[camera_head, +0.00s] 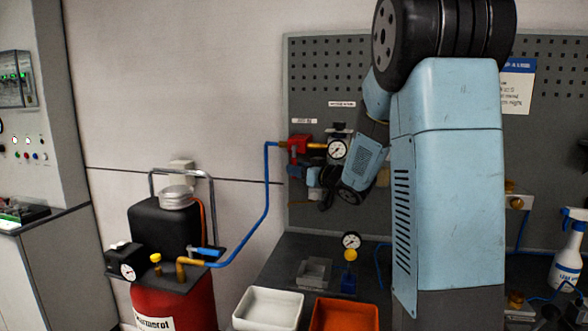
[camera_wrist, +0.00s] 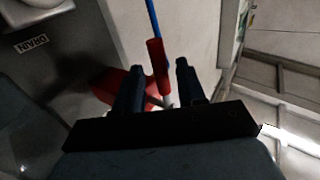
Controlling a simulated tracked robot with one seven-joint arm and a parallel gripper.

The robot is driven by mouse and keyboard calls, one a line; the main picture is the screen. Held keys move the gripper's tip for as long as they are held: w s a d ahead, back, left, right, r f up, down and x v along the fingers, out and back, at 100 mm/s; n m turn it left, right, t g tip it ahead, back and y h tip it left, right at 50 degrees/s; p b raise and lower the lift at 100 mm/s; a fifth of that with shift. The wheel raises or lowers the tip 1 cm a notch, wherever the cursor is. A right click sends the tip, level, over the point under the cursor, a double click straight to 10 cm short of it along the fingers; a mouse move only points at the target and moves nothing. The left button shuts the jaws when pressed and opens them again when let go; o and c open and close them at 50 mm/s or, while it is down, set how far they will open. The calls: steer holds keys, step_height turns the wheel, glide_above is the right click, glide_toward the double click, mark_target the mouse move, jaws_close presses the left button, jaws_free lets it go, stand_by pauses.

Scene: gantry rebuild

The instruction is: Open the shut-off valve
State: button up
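A red valve (camera_head: 299,143) is on the grey pegboard, where the blue hose meets the brass fittings. In the wrist view its red handle (camera_wrist: 157,68) stands between the two dark fingers of my gripper (camera_wrist: 160,66). The fingers are apart, with a visible gap on the right finger's side; contact with the left finger cannot be told. A red body (camera_wrist: 118,84) lies partly behind the left finger. In the head view my wrist is in front of the pegboard, just below and right of the valve, and my fingertips are hard to make out.
A pressure gauge (camera_head: 337,149) is right of the valve. The blue hose (camera_head: 266,205) runs down to a red tank (camera_head: 175,302) with a blue lever (camera_head: 205,252). A white bin (camera_head: 268,309) and an orange bin (camera_head: 345,315) stand on the bench below.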

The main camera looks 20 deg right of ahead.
steer(key=shift+x, duration=1.25)
jaws_close()
